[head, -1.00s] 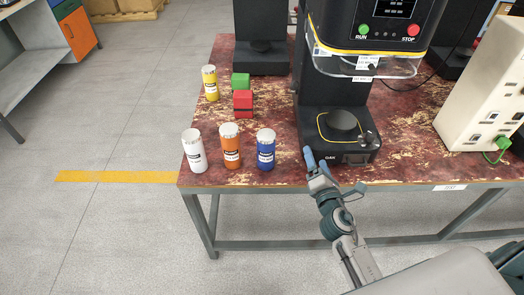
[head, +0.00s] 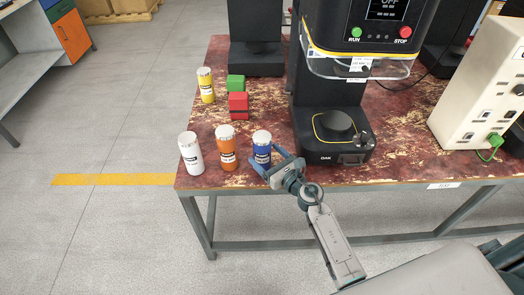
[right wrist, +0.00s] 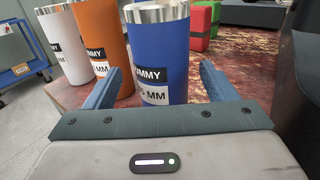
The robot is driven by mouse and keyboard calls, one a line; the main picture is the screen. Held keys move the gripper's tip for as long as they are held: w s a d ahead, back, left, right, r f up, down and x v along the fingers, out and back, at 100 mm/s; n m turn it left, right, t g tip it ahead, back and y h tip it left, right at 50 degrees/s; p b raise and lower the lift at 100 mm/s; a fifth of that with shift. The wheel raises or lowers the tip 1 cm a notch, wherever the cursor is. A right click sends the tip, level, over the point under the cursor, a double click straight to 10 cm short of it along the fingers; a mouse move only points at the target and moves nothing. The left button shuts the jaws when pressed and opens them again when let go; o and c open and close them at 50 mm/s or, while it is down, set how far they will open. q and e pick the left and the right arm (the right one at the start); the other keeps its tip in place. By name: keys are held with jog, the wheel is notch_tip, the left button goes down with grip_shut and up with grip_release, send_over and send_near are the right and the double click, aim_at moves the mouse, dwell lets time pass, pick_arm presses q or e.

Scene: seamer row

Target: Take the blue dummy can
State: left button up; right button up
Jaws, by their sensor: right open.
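The blue dummy can (head: 262,149) stands upright near the front edge of the table, at the right end of a row with an orange can (head: 225,147) and a white can (head: 191,153). My right gripper (head: 269,164) is open at the can's front. My left gripper is not in view.
A black seamer (head: 334,135) stands just right of the blue can. A yellow can (head: 206,86), a green block (head: 236,82) and a red block (head: 238,105) sit behind the row. A beige control box (head: 475,105) is at the right.

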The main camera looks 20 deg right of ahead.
jog(key=x, duration=0.5)
jog(key=shift+d+p, duration=0.15)
jog(key=shift+p, duration=0.15)
jog(key=shift+s, duration=0.1)
jog(key=c, duration=1.2)
jog(key=shift+r, duration=0.1)
